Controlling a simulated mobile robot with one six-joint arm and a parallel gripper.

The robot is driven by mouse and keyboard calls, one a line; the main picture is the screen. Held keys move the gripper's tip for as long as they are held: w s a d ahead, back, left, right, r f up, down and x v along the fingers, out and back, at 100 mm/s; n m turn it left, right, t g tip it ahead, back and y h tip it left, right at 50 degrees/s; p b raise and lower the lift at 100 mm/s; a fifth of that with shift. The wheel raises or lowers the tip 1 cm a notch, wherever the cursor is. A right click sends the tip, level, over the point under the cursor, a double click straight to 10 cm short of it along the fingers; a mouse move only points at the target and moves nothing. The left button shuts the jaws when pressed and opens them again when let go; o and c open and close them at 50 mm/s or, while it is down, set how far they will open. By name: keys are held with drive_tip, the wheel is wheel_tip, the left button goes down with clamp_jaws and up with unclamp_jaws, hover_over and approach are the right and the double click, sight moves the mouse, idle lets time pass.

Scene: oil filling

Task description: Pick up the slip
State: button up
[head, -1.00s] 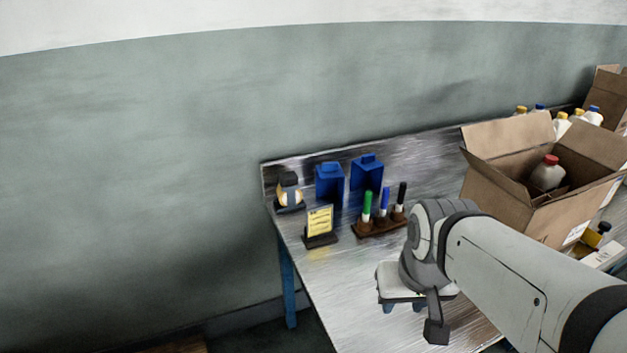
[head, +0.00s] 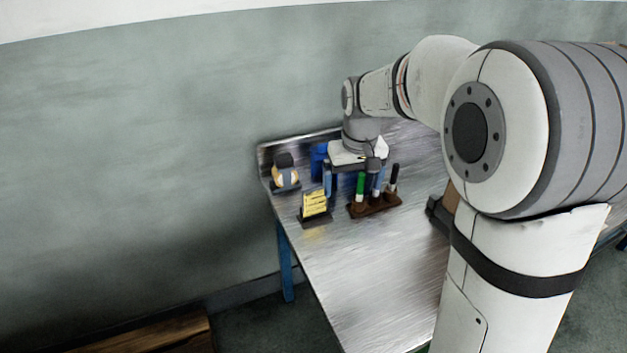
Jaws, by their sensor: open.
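The slip (head: 314,203) is a yellow sheet with dark lines of print. It leans upright in a small black holder (head: 315,221) near the left edge of the metal table. My gripper (head: 352,183) hangs pointing down behind and to the right of the slip, over the back part of the table. Its blue fingers are apart, one close to the slip's right side in the picture, with nothing seen between them that it holds. The marker pens partly hide the fingertips, so their height above the table is unclear.
A brown rack (head: 374,205) with green, blue and black markers stands just right of the slip. A tape dispenser (head: 285,172) stands behind to the left. A blue container (head: 319,160) is partly hidden by my gripper. The table front (head: 350,270) is clear. My arm covers the right side.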

drive_tip(key=w+a+f+n+p, duration=0.1)
drive_tip(key=w+a+f+p, duration=0.2)
drive_tip(key=w, duration=0.5)
drive_tip(key=n+g, duration=0.1)
hover_over(315, 190)
wheel_tip(315, 190, down, 5)
wheel_tip(315, 190, down, 8)
drive_tip(key=shift+w+r+p, duration=0.1)
drive_tip(key=shift+r+p, duration=0.1)
drive_tip(key=shift+p, duration=0.7)
drive_tip(key=shift+c, duration=0.4)
